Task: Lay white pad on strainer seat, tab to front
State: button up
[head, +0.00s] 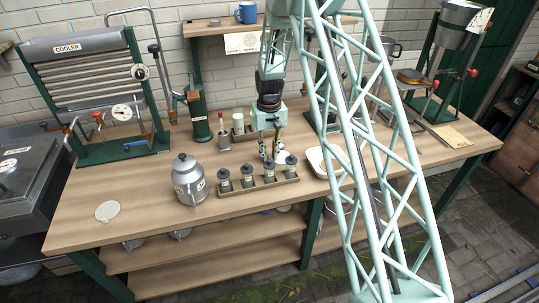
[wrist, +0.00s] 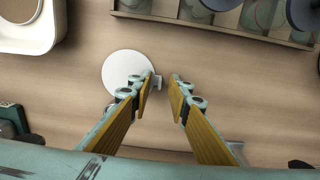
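A white round pad (wrist: 122,70) with a small tab (wrist: 157,82) lies flat on the bench in the wrist view. My gripper (wrist: 164,80) is open above it, its left fingertip overlapping the pad's edge and the tab between the fingertips. I cannot tell whether a finger touches it. Another pale disc (head: 108,211) with a small tab lies on the bench's front left. A stand with a brownish ring (head: 411,77) is at the right; I cannot tell whether it is the strainer seat.
The jar rack (head: 260,196) holds several dark-lidded jars in front of my gripper. A white tub (head: 318,163) sits to its right, a metal can (head: 188,182) to its left. The cooler (head: 85,75) stands at the back left. The bench's front left is mostly clear.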

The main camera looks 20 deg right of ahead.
jog(key=shift+r, duration=0.15)
notch_tip(320, 180, up, 12)
jog(key=p, duration=0.1)
dwell(1.0)
jog(key=shift+r, duration=0.1)
dwell(0.5)
